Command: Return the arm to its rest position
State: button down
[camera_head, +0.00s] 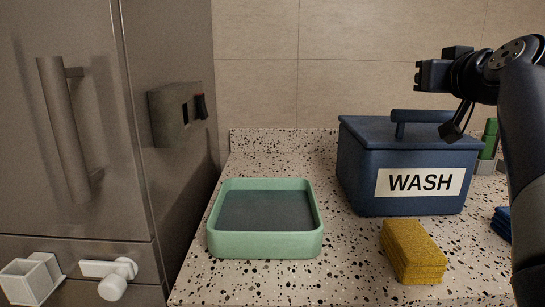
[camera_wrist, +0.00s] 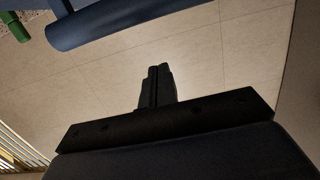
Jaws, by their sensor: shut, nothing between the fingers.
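The tiled wall shows beyond the fingertips. My dark arm comes up along the right edge of the head view and bends over at the top. It hides part of the counter's right side.
A lidded blue WASH box (camera_head: 362,185) stands on the speckled counter (camera_head: 270,283). A blue item (camera_head: 502,222) and a green item (camera_head: 489,140) are partly hidden. A steel fridge-like cabinet (camera_head: 60,130) stands left.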

jog(key=w+r+g+p, duration=0.7)
jog(key=w+r+p, duration=0.2)
jog(key=p, duration=1.7)
jog(key=shift+w+r, duration=0.15)
jog(key=shift+w, duration=0.85)
